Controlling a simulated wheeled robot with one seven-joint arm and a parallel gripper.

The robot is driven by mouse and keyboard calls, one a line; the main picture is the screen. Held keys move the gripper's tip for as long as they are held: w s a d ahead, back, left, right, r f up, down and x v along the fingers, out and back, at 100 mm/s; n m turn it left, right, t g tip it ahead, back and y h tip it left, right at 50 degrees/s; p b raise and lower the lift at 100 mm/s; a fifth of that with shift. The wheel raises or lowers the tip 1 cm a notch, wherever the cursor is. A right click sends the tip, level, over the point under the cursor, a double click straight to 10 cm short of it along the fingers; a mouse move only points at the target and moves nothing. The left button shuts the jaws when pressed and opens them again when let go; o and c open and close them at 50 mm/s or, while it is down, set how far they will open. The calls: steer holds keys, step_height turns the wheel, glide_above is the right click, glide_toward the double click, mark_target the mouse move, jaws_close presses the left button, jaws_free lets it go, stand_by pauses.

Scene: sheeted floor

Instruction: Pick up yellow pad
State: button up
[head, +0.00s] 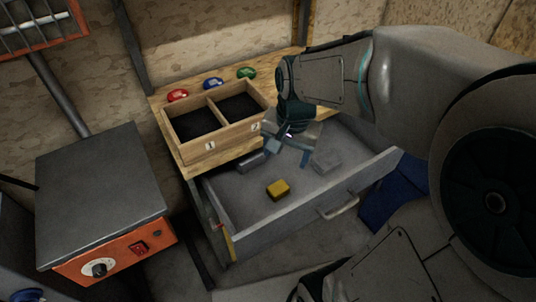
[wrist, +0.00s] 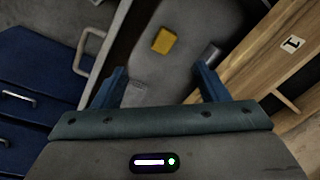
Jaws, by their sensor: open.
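The yellow pad (head: 278,189) is a small block lying on the floor of an open grey drawer (head: 232,208), near the drawer's front left. It also shows in the wrist view (wrist: 164,40), ahead of my gripper and apart from it. My gripper (head: 288,148) is above the back part of the drawer in the head view, behind the pad. In the wrist view its two blue fingers (wrist: 160,78) are spread, with nothing between them. The arm covers part of the drawer's back right.
Grey blocks (head: 327,160) and (head: 252,160) lie in the drawer. A grey-topped orange machine (head: 105,195) stands at left.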

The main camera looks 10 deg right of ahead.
steer(key=w+f+m+g+b, duration=0.1)
steer(key=w+f+m+b, duration=0.3)
steer(key=w+f+m, duration=0.45)
steer(key=n+b, duration=0.2)
glide_above(278, 187)
steer(key=shift+m, duration=0.25)
steer(key=f, duration=0.9)
steer(key=shift+a+f, duration=0.3)
steer(key=shift+f, duration=0.05)
steer(key=f, duration=0.2)
steer(key=f+b, duration=0.1)
steer(key=f, duration=0.1)
steer(key=shift+d, duration=0.35)
steer(key=shift+f, duration=0.65)
steer(key=c, duration=1.1)
